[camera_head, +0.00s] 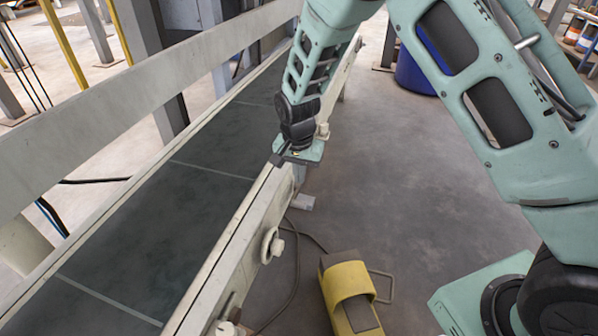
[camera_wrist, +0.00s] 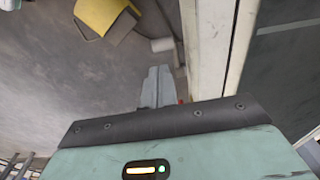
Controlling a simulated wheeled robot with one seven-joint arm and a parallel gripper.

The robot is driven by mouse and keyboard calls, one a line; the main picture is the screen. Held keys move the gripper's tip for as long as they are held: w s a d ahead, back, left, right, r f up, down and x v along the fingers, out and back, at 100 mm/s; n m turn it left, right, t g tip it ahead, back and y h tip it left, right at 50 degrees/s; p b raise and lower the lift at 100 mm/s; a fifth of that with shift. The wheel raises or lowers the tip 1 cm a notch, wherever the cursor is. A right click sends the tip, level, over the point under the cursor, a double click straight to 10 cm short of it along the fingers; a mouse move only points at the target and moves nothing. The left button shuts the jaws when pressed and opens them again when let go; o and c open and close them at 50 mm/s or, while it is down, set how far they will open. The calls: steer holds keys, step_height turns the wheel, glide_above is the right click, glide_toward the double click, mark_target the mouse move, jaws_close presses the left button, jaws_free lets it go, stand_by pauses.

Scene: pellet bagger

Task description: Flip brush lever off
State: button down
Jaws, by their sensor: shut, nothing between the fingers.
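My gripper (camera_head: 298,158) is over the right side rail of the conveyor (camera_head: 190,200) in the head view, about midway along it. In the wrist view my gripper's grey fingers (camera_wrist: 158,78) are together, with nothing between them. They point down beside the pale rail (camera_wrist: 215,50), over the floor side. A small red part (camera_wrist: 181,101) shows just right of the fingers, mostly hidden by my gripper's dark edge; I cannot tell if it is the brush lever. No lever position can be read in either view.
A pale knob (camera_head: 323,130) is on the rail just beyond my gripper. A round handwheel (camera_head: 272,245) sticks out nearer on the same side. A yellow foot pedal (camera_head: 347,283) with a cable lies on the floor. A blue drum (camera_head: 412,72) stands behind. Floor right of the conveyor is mostly clear.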

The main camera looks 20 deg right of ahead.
mark_target(300, 206)
steer(key=f+b, duration=0.1)
steer(key=f, duration=0.2)
steer(key=f+b, duration=0.1)
steer(key=f, duration=0.2)
steer(key=f+b, duration=0.1)
steer(key=f, duration=0.1)
steer(key=shift+w+d+f, duration=0.2)
steer(key=shift+w+f, duration=0.05)
steer(key=shift+f, duration=0.15)
steer(key=shift+s+a+f+p, duration=0.1)
steer(key=shift+s+f+p, duration=0.1)
steer(key=shift+f+p, duration=0.6)
steer(key=shift+s+f, duration=0.1)
steer(key=shift+f, duration=0.15)
steer(key=shift+a, duration=0.1)
steer(key=shift+r+p, duration=0.55)
steer(key=shift+p, duration=0.1)
step_height(300, 206, up, 14)
steer(key=s+a+p, duration=0.1)
steer(key=s+p, duration=0.1)
steer(key=p, duration=0.4)
steer(key=shift+a+f, duration=0.15)
steer(key=shift+a, duration=0.2)
